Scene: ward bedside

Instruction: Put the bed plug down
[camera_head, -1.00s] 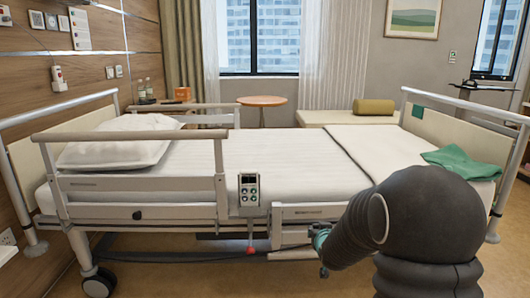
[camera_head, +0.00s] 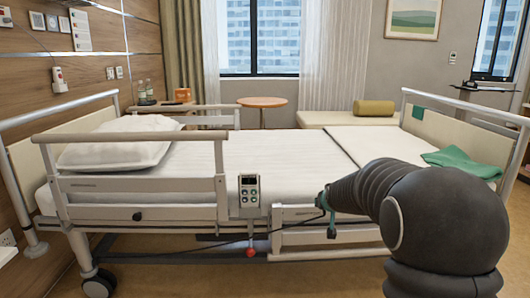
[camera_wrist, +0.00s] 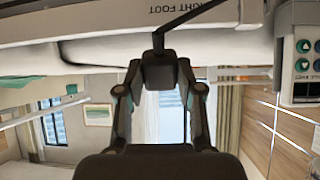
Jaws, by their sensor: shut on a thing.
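My gripper (camera_wrist: 160,66) is shut on the bed plug (camera_wrist: 161,78), a dark block between its two fingertips in the wrist view. The dark cord (camera_wrist: 197,14) runs from the plug toward the upper right there. In the head view my gripper (camera_head: 326,205) is beside the near side of the bed (camera_head: 270,160), right of the bed's control panel (camera_head: 249,191). The plug is hard to make out there. The cord (camera_head: 215,244) slants from near my gripper down left under the bed. The wrist view is upside down, with "RIGHT FOOT" lettering on the bed above the plug.
A raised side rail (camera_head: 130,137) and a red knob (camera_head: 250,253) are on the bed's near side. A wall socket (camera_head: 7,238) is at the far left. Bare floor (camera_head: 185,285) lies in front of the bed. A green cloth (camera_head: 461,162) lies at the bed's right end.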

